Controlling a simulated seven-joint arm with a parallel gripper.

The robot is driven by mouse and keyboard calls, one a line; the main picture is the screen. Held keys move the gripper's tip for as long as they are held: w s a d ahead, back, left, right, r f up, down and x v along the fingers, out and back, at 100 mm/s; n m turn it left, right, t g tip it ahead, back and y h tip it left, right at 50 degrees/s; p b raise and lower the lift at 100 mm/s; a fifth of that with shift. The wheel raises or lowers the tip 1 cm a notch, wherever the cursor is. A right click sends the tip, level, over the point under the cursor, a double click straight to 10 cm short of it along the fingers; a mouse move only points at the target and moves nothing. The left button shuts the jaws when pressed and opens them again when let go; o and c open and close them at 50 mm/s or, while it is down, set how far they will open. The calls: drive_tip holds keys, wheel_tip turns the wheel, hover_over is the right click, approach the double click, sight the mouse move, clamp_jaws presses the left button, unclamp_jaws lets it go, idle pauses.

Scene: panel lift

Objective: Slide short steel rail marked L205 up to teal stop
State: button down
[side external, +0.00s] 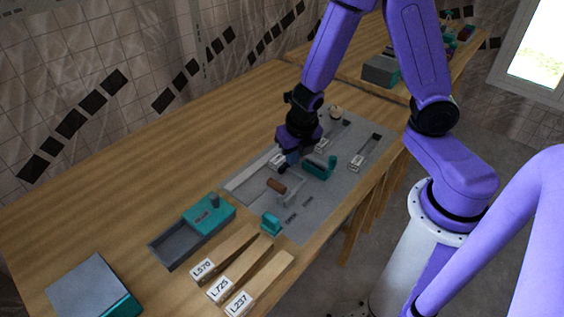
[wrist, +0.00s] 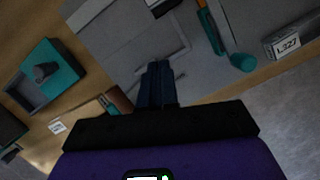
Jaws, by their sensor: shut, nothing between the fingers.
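My gripper (side external: 291,160) is low over the grey panel (side external: 345,190), with its fingers shut and empty. Its dark fingertips also show in the wrist view (wrist: 157,68), over the grey panel surface beside a shallow rectangular outline. No label reading L205 is legible. A small white label (side external: 277,160) sits beside the gripper, too small to read. A teal piece (side external: 318,171) with an upright end stands on the panel just right of the gripper. A smaller teal block (side external: 270,223) is at the panel's near edge. I cannot tell which teal piece is the stop.
Wooden pieces labelled L570 (side external: 203,269), L725 (side external: 220,290) and L237 (side external: 240,303) lie at the front. A brown block (side external: 276,185) is on the panel. A teal-and-grey tray (side external: 176,246) and a grey-topped box (side external: 90,285) stand left. The table's left rear is clear.

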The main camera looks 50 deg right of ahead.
sight(278, 165)
drive_tip(key=shift+x, duration=3.8)
drive_tip(key=shift+w+d, duration=0.25)
drive_tip(key=shift+w, duration=0.35)
drive_tip(key=shift+w+d, duration=0.25)
drive_tip(key=shift+w, duration=0.4)
drive_tip(key=shift+w+d, duration=0.25)
drive_tip(key=shift+w, duration=0.35)
drive_tip(key=shift+w+d, duration=0.35)
drive_tip(key=shift+w, duration=0.4)
drive_tip(key=shift+s, duration=0.1)
